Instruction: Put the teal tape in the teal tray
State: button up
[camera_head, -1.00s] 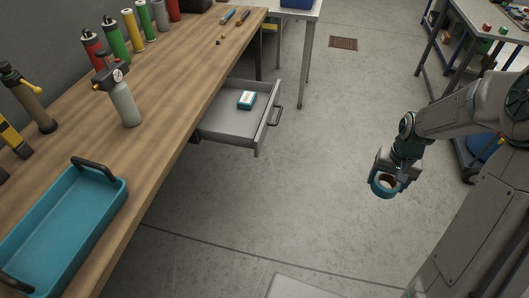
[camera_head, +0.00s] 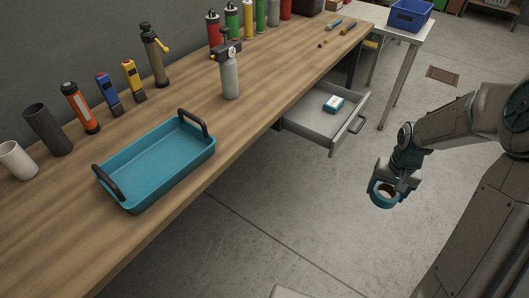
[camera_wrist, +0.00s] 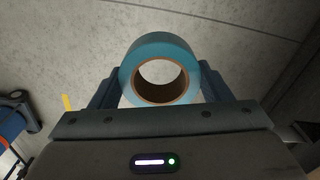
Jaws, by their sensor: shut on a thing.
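The teal tape (camera_head: 381,196) is a roll with a brown core, held in my gripper (camera_head: 388,187) above the floor, to the right of the workbench. In the wrist view the tape (camera_wrist: 151,52) sits between the two fingers of my gripper (camera_wrist: 160,85), which are shut on its outer sides. The teal tray (camera_head: 160,185) lies on the wooden workbench at left. It has two dark handles and is empty. My gripper is well apart from the tray.
The workbench (camera_head: 238,130) bears a grey spray bottle (camera_head: 230,78), flashlights, cups and several coloured canisters along the wall. Grey floor (camera_head: 270,225) is clear.

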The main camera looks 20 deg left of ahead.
aim_at(179, 151)
jog(key=u, duration=1.45)
